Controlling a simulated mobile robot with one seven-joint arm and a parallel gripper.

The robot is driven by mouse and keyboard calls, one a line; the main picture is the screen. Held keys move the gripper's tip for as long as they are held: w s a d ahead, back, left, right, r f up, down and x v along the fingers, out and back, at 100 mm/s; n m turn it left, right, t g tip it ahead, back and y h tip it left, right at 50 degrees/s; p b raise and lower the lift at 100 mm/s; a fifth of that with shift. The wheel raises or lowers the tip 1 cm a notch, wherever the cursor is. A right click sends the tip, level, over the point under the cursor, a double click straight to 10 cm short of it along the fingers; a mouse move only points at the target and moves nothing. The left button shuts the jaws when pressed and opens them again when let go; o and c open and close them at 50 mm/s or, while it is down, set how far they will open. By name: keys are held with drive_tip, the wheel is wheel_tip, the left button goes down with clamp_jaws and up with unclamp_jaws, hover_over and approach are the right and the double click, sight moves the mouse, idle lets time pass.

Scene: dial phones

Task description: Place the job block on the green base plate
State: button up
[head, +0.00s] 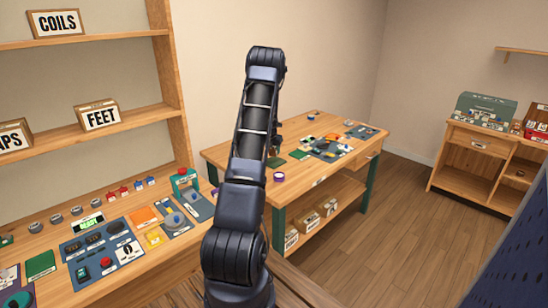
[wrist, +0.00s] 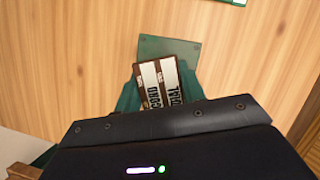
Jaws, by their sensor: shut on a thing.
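The job block (wrist: 160,84) is brown with white label strips that appear to read CORD and DIAL. My gripper (wrist: 158,88) has teal fingers and is shut on it, one finger on each side. The green base plate (wrist: 168,47) lies flat on the wooden tabletop just beyond the block, which covers part of its near edge. I cannot tell how high the block is above it. In the head view, my arm hides most of the gripper and the block over the far table, where a dark green plate (head: 275,162) shows beside the arm.
The far table (head: 230,157) also holds a purple ring (head: 279,176), a green card (head: 300,154) and a dark mat (head: 326,150) with parts. A near workbench (head: 160,258) with several parts is at left, below a labelled shelf (head: 70,135). Open floor (head: 400,220) lies to the right.

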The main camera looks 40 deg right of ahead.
sight(274, 156)
drive_tip(key=shift+f, duration=2.1)
drive_tip(key=shift+f, duration=0.15)
drive_tip(key=o, duration=1)
